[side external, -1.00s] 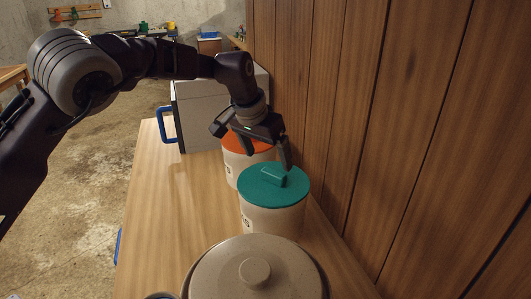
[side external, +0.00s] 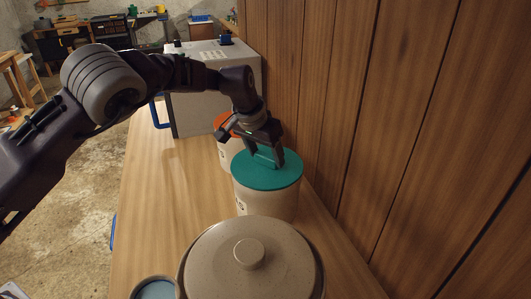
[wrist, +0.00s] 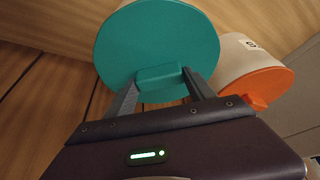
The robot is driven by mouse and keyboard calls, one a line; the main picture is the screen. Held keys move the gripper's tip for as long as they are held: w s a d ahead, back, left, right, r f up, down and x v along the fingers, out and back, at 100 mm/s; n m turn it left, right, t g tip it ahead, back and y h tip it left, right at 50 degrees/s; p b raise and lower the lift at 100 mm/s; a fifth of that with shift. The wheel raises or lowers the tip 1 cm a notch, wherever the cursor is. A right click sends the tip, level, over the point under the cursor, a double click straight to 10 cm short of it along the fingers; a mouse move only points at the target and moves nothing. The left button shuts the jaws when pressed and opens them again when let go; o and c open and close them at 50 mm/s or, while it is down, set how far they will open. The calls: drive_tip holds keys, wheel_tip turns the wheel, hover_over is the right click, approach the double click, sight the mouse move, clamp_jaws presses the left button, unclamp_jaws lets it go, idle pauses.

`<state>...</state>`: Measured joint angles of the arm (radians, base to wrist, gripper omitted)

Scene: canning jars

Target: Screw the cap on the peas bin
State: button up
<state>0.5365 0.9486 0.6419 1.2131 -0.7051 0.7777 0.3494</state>
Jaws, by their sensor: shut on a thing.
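A cream bin with a teal cap (side external: 268,178) stands on the wooden counter beside the panelled wall. The cap sits on top of the bin and looks level. My gripper (side external: 266,157) is above the cap with its fingers shut on the cap's raised handle. In the wrist view, the fingers (wrist: 160,88) are on either side of the teal handle (wrist: 160,74). A second cream bin with an orange cap (wrist: 252,90) stands right behind; it also shows in the side view (side external: 226,126). The bins' labels are too small or turned away to read as peas.
A large stoneware crock with a knobbed lid (side external: 225,262) stands in front of the teal-capped bin. A light grey box with a blue handle (side external: 200,108) is at the back. A blue-topped round thing (side external: 155,290) is at the front edge. The counter's left side is clear.

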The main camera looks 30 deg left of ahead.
drive_tip(key=o, duration=0.6)
drive_tip(key=c, duration=0.9)
drive_tip(key=m, duration=0.1)
drive_tip(key=m+h, duration=0.1)
drive_tip(key=shift+w+a+m, duration=0.1)
drive_tip(key=shift+a+m, duration=0.1)
drive_tip(key=shift+m, duration=0.2)
drive_tip(key=shift+d+m+h, duration=0.1)
drive_tip(key=shift+m+h, duration=0.3)
drive_tip(key=shift+m, duration=0.5)
drive_tip(key=m, duration=0.1)
drive_tip(key=m+g+h, duration=0.1)
drive_tip(key=m, duration=0.1)
drive_tip(key=shift+w+a, duration=0.1)
drive_tip(key=shift+a, duration=0.15)
drive_tip(key=shift+d+m+g, duration=0.1)
drive_tip(key=shift+m+g, duration=0.2)
drive_tip(key=shift+m, duration=0.5)
drive_tip(key=m+g, duration=0.1)
drive_tip(key=m, duration=0.1)
drive_tip(key=shift+w+m+h, duration=0.1)
drive_tip(key=shift+m+h, duration=0.2)
drive_tip(key=shift+h, duration=0.1)
drive_tip(key=shift+m+g, duration=0.4)
drive_tip(key=shift+m, duration=0.6)
